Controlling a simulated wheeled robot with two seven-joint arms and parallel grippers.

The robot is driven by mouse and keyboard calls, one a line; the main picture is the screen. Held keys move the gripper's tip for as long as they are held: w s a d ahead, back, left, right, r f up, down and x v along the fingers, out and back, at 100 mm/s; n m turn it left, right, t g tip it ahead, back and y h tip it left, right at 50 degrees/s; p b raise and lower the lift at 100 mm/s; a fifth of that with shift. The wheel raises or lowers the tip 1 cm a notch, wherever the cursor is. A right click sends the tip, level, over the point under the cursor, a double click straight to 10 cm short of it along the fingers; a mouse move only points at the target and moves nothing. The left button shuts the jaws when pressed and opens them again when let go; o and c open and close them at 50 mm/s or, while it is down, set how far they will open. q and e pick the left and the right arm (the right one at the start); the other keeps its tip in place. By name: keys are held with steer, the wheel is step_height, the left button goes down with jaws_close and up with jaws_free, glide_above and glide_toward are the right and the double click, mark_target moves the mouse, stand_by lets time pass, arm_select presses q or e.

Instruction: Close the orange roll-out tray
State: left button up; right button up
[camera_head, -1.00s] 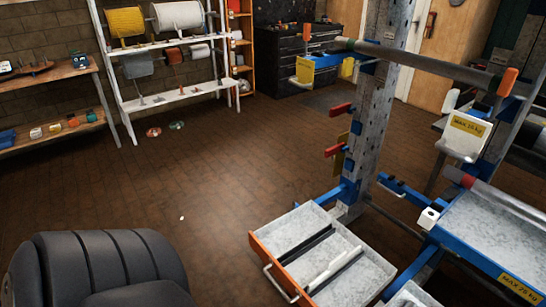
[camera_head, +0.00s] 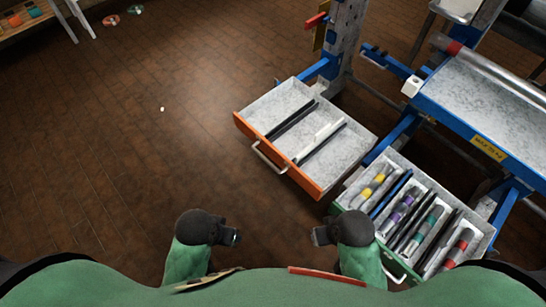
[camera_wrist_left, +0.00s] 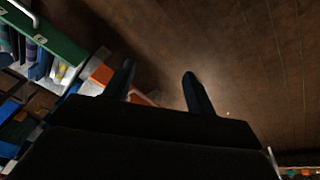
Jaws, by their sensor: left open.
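The orange-fronted tray (camera_head: 308,188) is rolled out from the blue rack in the head view. It has a grey metal inside with dark and white dividers and a pale handle (camera_head: 268,158) on its orange front. Part of its orange front also shows in the left wrist view (camera_wrist_left: 101,73), partly hidden by my gripper. My left gripper (camera_head: 237,237) is below and left of the tray in the picture, apart from it. Its two fingers stand apart and empty in the left wrist view (camera_wrist_left: 159,80). My right gripper (camera_head: 316,236) is below the tray, apart from it; its opening is too small to judge.
A second rolled-out tray with a green front (camera_head: 392,262) holds several coloured tools, right of the orange one. It also shows in the left wrist view (camera_wrist_left: 50,35). A blue-framed shelf (camera_head: 490,110) stands at the right.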

steer(key=shift+s+f, duration=0.2)
steer(key=shift+s, duration=0.25)
